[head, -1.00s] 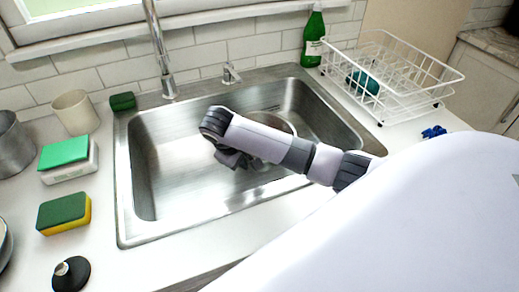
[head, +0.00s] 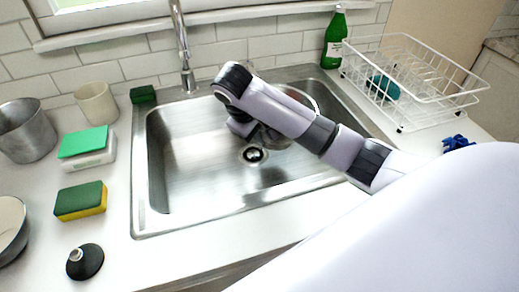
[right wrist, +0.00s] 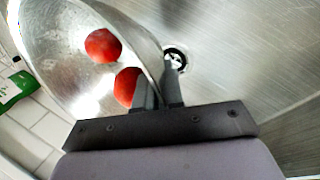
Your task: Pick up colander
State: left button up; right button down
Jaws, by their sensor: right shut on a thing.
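The colander (head: 303,97) is a shiny metal bowl in the right half of the sink (head: 180,160), partly hidden behind my right arm in the head view. My right gripper (head: 246,128) is at its left side. In the right wrist view the colander (right wrist: 60,50) fills the upper left and looks tilted. Two round red things (right wrist: 103,46) lie in it. The fingers of my right gripper (right wrist: 160,82) are closed on its rim, one on each side of the wall. I cannot tell whether the colander touches the sink floor. My left gripper is not in view.
The drain (head: 253,154) is uncovered. The faucet (head: 183,50) stands behind the sink. A dish rack (head: 430,85) and green bottle (head: 335,40) are at the back right. A cup (head: 97,103), pot (head: 27,132) and sponges (head: 80,203) stand on the left counter.

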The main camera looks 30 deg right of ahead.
jog(key=shift+w+r, duration=0.25)
jog(key=shift+r, duration=0.65)
jog(key=shift+s+d+r, duration=0.15)
jog(key=shift+r, duration=0.4)
notch_tip(320, 180, up, 8)
jog(key=shift+s+r, duration=0.15)
jog(key=shift+s, duration=0.05)
